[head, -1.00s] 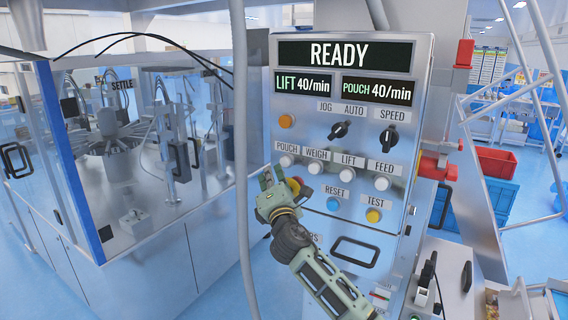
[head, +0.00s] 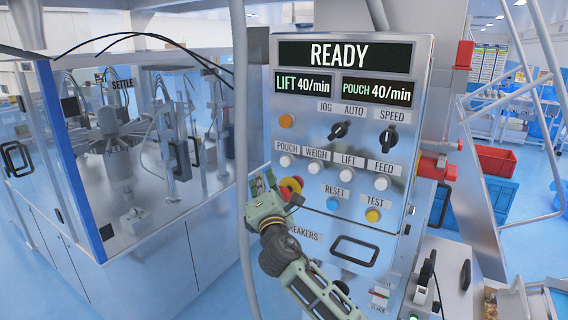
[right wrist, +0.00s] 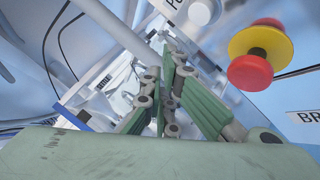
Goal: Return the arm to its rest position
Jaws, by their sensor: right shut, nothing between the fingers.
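My right gripper (head: 262,184) is shut and empty in the head view. It is in front of the lower left edge of the control panel (head: 308,132), just left of a red and yellow emergency stop button (head: 291,187). In the right wrist view its closed green fingers (right wrist: 168,95) fill the middle, and the emergency stop button (right wrist: 261,55) shows at the upper right, apart from the fingers. The panel display (head: 339,54) reads READY. My left gripper is in neither view.
A grey vertical pole (head: 241,140) stands close to the left of my right gripper. A glazed machine cabinet (head: 150,240) stands at the left. Red (head: 497,159) and blue bins are at the right. A drawer handle (head: 355,250) sticks out of the panel's lower part.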

